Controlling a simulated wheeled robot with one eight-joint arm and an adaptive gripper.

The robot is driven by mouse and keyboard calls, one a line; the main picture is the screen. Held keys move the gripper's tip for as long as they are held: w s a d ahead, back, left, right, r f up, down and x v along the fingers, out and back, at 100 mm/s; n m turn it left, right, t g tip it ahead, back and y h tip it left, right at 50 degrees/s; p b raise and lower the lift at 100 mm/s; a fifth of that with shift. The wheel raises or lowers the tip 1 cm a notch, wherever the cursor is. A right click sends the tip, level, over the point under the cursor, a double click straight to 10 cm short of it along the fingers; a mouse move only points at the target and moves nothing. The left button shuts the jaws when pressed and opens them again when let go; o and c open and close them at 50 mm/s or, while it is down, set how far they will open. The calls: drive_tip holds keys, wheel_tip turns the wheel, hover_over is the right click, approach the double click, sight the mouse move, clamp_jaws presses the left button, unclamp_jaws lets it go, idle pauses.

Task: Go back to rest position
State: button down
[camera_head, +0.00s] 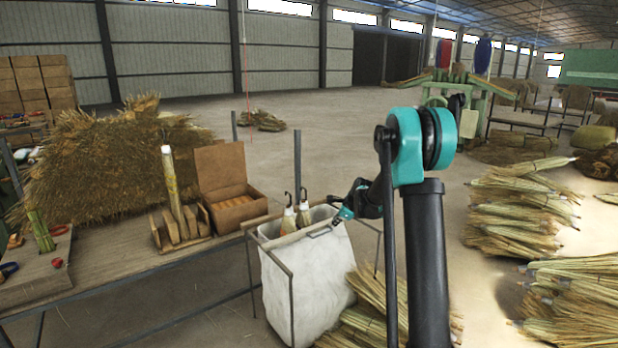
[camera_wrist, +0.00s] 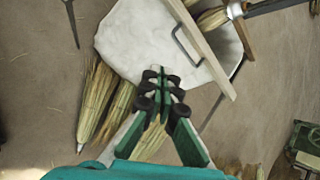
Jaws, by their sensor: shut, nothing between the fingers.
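My gripper (camera_wrist: 158,90) is shut and empty in the wrist view, its green and black fingers together above the white sack. In the head view my gripper (camera_head: 338,216) is near the rim of the white sack (camera_head: 312,275), at its right side. The sack hangs in a dark metal frame. Two objects with black hooks (camera_head: 296,212) show at the sack's top. The sack also shows in the wrist view (camera_wrist: 130,40). I cannot tell whether my gripper touches the sack's rim. My teal and black arm hides part of the floor behind it.
A wooden table (camera_head: 120,285) stands at the left with a cardboard box (camera_head: 228,195), a wooden stand (camera_head: 178,225) and a large straw heap (camera_head: 110,160). Straw bundles (camera_head: 515,210) are stacked at the right, and more (camera_head: 370,310) lie beside the sack. Open floor lies behind.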

drive_tip(key=s+d+f+n+h, duration=0.1)
drive_tip(key=s+n, duration=0.6)
drive_tip(key=s, duration=0.8)
drive_tip(key=s+d+n+g+h, duration=0.1)
drive_tip(key=s+d+n, duration=0.3)
drive_tip(key=s, duration=1.2)
drive_tip(key=s+d+f+n+g+h, duration=0.1)
drive_tip(key=s+d+n+h, duration=0.1)
drive_tip(key=s+n, duration=0.8)
drive_tip(key=s+d, duration=0.1)
drive_tip(key=s, duration=0.5)
drive_tip(key=shift+s+f, duration=0.15)
drive_tip(key=shift+f, duration=0.15)
